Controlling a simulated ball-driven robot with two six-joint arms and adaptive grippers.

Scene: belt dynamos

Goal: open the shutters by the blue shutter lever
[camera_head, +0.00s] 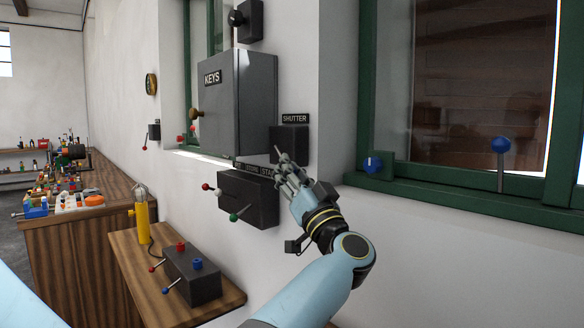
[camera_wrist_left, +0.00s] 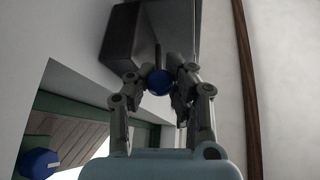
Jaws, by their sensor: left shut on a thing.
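The dark shutter box (camera_head: 291,141) is on the wall under a SHUTTER label (camera_head: 295,119). My left gripper (camera_head: 283,163) is at the front of this box, its fingers reaching up to it. In the left wrist view the blue ball knob of the shutter lever (camera_wrist_left: 158,82) sits between the two fingers of my left gripper (camera_wrist_left: 160,80), which is shut on it. A thin dark rod runs up from the knob toward the box (camera_wrist_left: 170,28). In the head view the knob is hidden by the fingers. My right gripper is not in view.
A grey KEYS cabinet (camera_head: 236,95) hangs left of the box. Below is a dark lever box (camera_head: 249,200) with red and green knobs. A green window frame (camera_head: 470,190) with a blue-knobbed lever (camera_head: 501,146) is right. A wooden shelf (camera_head: 140,270) is lower left.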

